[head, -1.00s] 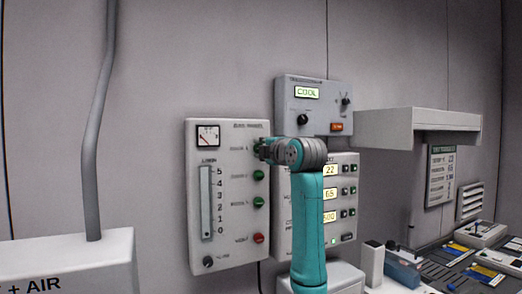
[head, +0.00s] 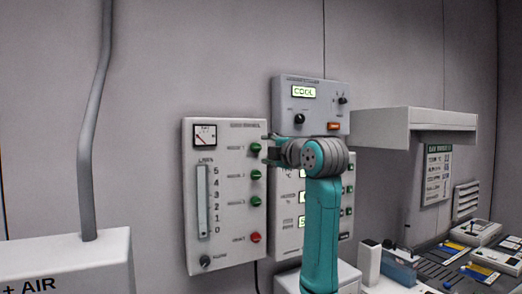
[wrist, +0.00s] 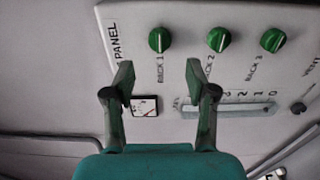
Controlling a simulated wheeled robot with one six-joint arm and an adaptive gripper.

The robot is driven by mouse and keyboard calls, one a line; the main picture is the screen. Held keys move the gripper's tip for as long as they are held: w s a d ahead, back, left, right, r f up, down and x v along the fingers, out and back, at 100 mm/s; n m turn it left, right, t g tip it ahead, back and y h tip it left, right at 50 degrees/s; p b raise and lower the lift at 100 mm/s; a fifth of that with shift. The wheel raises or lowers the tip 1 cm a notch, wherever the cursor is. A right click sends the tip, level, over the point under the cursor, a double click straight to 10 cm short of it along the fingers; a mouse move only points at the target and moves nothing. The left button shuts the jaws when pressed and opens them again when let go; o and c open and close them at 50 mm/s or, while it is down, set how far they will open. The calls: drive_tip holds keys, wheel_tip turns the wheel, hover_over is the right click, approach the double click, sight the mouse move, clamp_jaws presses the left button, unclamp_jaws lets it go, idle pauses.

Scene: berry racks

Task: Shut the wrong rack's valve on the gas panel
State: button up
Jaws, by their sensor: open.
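The gas panel (head: 228,215) is a pale box on the wall with a gauge, a flow scale and a column of knobs. Its green rack 1 valve (head: 255,149) is at the top, with rack 2 (head: 256,175) and rack 3 (head: 256,201) below. In the wrist view, the rack 1 knob (wrist: 159,40) lies beyond and between my fingertips; rack 2 (wrist: 218,39) and rack 3 (wrist: 274,39) are to its right. Rack 1's grip looks near upright there, the others slanted. My gripper (wrist: 159,76) is open and empty, apart from the knobs. It also shows in the head view (head: 268,150).
A red vent knob (head: 256,237) sits low on the panel. A cooling controller (head: 311,105) reading COOL is above right, and a readout box (head: 288,235) is partly behind my arm. A grey shelf hood (head: 415,125) juts out at right.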

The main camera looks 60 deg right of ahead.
drive_tip(key=v, duration=0.5)
idle(0.5)
